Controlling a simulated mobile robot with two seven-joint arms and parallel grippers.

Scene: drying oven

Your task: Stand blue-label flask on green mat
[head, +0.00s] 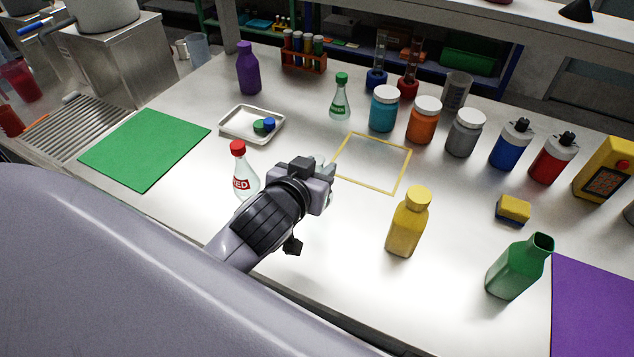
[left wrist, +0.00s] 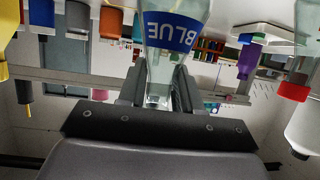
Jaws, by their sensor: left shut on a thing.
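My left gripper (head: 327,180) is shut on the neck of the clear glass blue-label flask, over the front middle of the bench. The left wrist view, which is upside down, shows the flask (left wrist: 172,58) between the fingers (left wrist: 158,95) with its BLUE label plain. In the head view the gripper hides most of the flask. I cannot tell whether its base touches the bench. The green mat (head: 145,148) lies flat and empty at the left of the bench. My right gripper is not in view.
A red-capped flask (head: 243,180) stands just left of my gripper. A white tray (head: 232,112) with small caps lies between it and the back. A green-label flask (head: 340,105), a yellow bottle (head: 404,235) and a yellow outlined square (head: 347,178) are near. A purple mat (head: 590,310) is right.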

